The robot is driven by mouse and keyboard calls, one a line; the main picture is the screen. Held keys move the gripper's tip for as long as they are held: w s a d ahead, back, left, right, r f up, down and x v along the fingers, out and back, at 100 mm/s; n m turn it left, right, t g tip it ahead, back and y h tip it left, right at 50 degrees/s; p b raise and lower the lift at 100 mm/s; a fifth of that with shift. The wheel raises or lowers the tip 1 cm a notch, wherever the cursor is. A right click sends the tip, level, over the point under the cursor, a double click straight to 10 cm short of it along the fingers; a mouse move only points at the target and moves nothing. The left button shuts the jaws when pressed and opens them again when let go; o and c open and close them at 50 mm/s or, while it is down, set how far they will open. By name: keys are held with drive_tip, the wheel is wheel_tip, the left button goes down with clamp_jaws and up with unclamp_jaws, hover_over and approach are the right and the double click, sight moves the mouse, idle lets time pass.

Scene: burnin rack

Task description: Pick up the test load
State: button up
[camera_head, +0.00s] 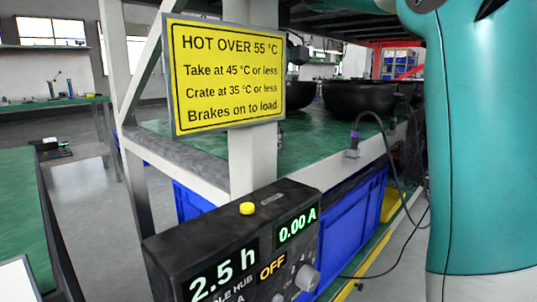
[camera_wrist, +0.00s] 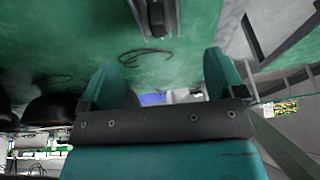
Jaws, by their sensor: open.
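My gripper (camera_wrist: 162,78) shows in the wrist view with its two teal fingers spread apart and nothing between them. I cannot tell for sure which thing is the test load. A small grey and black object (camera_wrist: 156,18) lies on the green surface beyond the fingers, cut by the top edge of the wrist view. In the head view, a black box (camera_head: 170,243) reads 2.5 h, 0.00 A and OFF; its label is partly cut off, ending in HUB. My gripper is out of the head view.
A yellow sign (camera_head: 228,75) on a white rack post (camera_head: 252,165) reads HOT OVER 55 °C. Black bowls (camera_head: 358,97) stand on the green rack shelf, with a cable near its edge. Blue crates (camera_head: 352,225) sit below. A green table (camera_head: 22,215) stands at left, with open floor between.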

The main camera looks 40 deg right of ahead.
sight(280, 130)
drive_tip(key=shift+s+a+f, duration=0.1)
drive_tip(key=shift+s+f, duration=0.1)
drive_tip(key=shift+s, duration=0.4)
drive_tip(key=shift+s+f+h+b, duration=0.15)
drive_tip(key=shift+f+h+b, duration=0.15)
drive_tip(key=shift+b, duration=0.2)
drive_tip(key=b+x, duration=0.6)
drive_tip(key=shift+f, duration=0.4)
drive_tip(key=shift+r, duration=0.1)
drive_tip(key=c, duration=1.1)
drive_tip(key=shift+r, duration=0.15)
drive_tip(key=shift+c, duration=0.2)
